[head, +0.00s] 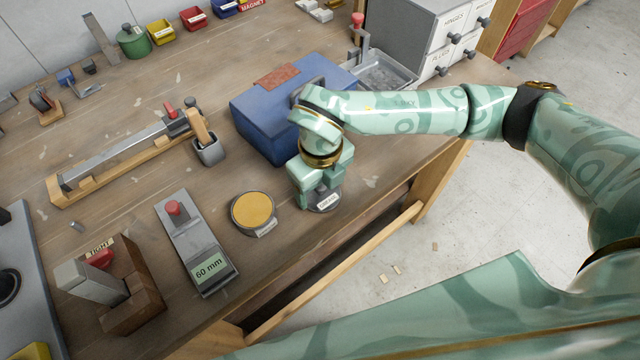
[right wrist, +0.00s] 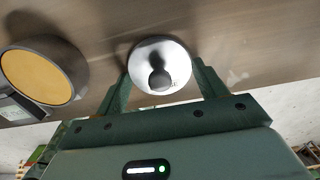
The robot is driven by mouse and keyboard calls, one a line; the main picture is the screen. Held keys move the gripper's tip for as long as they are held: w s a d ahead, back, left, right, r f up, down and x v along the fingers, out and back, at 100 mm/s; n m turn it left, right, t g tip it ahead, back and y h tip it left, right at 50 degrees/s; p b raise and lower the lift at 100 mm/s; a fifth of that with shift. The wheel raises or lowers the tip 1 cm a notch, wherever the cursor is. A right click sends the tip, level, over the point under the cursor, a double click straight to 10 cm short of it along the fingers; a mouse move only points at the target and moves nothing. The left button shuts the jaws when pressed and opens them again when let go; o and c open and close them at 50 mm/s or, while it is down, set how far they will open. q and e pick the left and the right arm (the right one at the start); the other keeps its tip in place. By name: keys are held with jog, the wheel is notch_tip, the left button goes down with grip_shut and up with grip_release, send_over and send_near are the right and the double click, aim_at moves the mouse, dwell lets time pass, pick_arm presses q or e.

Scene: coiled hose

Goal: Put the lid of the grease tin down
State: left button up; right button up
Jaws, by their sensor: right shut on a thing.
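The grease tin (head: 254,213) stands open on the bench, a low round dark tin with yellow grease inside; it also shows at the left of the right wrist view (right wrist: 40,76). My right gripper (head: 320,192) points down to the right of the tin, near the bench's front edge. It is shut on the lid (head: 325,205), a round grey metal disc with a dark knob and a small label. In the right wrist view the lid (right wrist: 150,50) sits between the two fingers. Whether the lid touches the bench is unclear. My left gripper is out of view.
A blue box (head: 262,125) stands just behind my right gripper. A grey gauge block marked 60 mm (head: 200,245) lies left of the tin. A grey cup with a brush (head: 208,150) stands behind the tin. The bench edge drops off close in front of the lid.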

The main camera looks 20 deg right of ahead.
jog(key=shift+f, duration=0.15)
jog(key=o, duration=1)
jog(key=shift+c, duration=0.2)
notch_tip(320, 180, up, 12)
jog(key=p, duration=0.2)
jog(key=shift+r+p, duration=0.2)
jog(key=shift+p, duration=0.1)
jog(key=shift+a, duration=0.15)
